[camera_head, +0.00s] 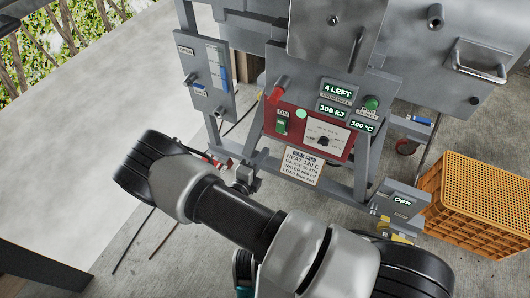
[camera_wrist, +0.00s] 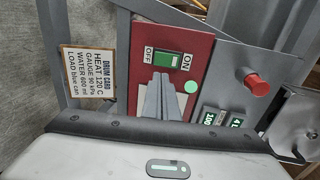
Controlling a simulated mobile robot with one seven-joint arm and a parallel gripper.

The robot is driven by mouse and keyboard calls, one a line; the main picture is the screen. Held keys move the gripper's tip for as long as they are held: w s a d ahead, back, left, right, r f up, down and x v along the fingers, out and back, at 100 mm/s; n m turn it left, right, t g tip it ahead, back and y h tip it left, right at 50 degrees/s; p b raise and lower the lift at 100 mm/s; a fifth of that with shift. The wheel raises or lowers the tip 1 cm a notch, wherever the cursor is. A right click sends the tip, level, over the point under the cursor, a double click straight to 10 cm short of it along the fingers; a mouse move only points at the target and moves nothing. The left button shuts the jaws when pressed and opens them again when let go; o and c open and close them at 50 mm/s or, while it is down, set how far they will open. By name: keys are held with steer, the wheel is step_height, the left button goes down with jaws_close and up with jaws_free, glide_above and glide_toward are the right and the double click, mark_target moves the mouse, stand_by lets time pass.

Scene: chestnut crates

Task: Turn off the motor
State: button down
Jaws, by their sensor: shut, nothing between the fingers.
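A green rocker switch (camera_head: 282,126) sits on the red panel (camera_head: 270,148), with ON marked above it. In the wrist view the switch (camera_wrist: 166,60) lies between OFF on its left and ON on its right. No motor label is readable, and I cannot tell which side is pressed. My gripper (camera_wrist: 160,76) is shut and empty, its two fingers together. Their tips appear just below the switch in the wrist view; contact cannot be judged. The fingers cover part of the panel. In the head view the fingers are not clear.
A red button (camera_wrist: 257,84) and lit displays (camera_head: 338,90) are close by. A drum card (camera_head: 302,168) hangs below. A grey box (camera_head: 402,200) reads OFF. An orange crate (camera_head: 480,200) stands right.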

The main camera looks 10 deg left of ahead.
mark_target(281, 131)
steer(key=b+x, duration=0.2)
steer(key=x, duration=0.9)
steer(key=shift+w+d, duration=0.1)
steer(key=shift+w, duration=0.1)
steer(key=shift+w+f+t+b, duration=0.15)
steer(key=shift+f+t+b, duration=0.25)
steer(key=shift+b, duration=0.55)
steer(key=shift+w+r, duration=0.1)
steer(key=shift+r, duration=0.2)
steer(key=shift+s+f, duration=0.2)
steer(key=shift+s, duration=0.3)
steer(key=s+a+f, duration=0.1)
steer(key=s+a, duration=0.1)
steer(key=s, duration=0.4)
steer(key=s+a+f+p, duration=0.1)
steer(key=s+a, duration=0.1)
steer(key=s, duration=0.4)
steer(key=shift+a+p, duration=0.3)
